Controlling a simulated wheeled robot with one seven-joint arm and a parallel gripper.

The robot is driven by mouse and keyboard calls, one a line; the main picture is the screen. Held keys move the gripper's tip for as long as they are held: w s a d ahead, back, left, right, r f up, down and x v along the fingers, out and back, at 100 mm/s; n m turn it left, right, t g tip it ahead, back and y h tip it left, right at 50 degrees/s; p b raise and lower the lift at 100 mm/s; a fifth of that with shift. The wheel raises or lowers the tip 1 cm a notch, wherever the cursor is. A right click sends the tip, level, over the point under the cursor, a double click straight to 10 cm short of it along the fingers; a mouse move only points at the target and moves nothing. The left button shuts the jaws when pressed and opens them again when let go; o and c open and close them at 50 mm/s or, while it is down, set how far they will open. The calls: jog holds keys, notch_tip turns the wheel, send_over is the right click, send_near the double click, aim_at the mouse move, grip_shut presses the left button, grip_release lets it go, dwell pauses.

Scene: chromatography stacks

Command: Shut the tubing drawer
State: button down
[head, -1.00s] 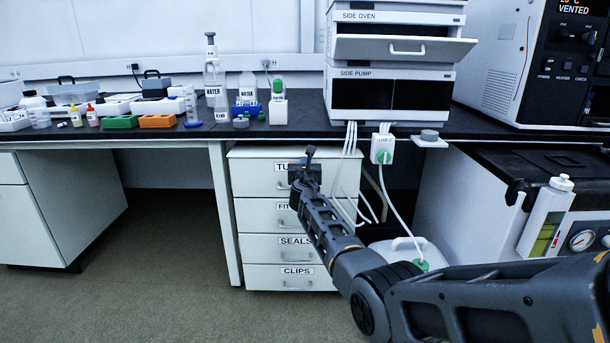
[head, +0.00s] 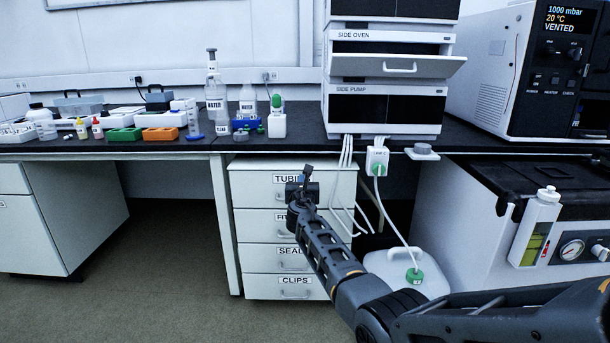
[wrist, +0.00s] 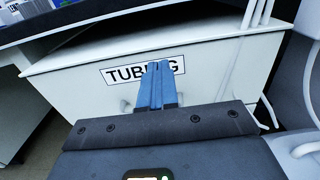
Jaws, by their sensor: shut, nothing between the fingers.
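The tubing drawer (head: 258,184) is the top drawer of a white cabinet under the bench. Its front looks about level with the drawers below it; a small gap is too fine to tell. My gripper (head: 305,172) is in front of it, near the label's right side. In the wrist view the tubing drawer's front (wrist: 82,88) fills the middle, with the TUBING label partly hidden. There my gripper's blue fingers (wrist: 159,68) are together and empty, over the label. Whether they touch the front cannot be told. The drawer's handle is mostly hidden.
Below are the fittings, seals and clips drawers, the clips drawer (head: 265,287) lowest. White tubes (head: 346,190) hang at the cabinet's right side. A white jug (head: 407,272) stands on the floor to the right. The side oven's drawer (head: 385,66) sticks out above the bench.

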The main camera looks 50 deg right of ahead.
jog(key=p+v, duration=0.4)
jog(key=v, duration=0.5)
jog(key=shift+a+f, duration=0.1)
jog(key=shift+f, duration=0.05)
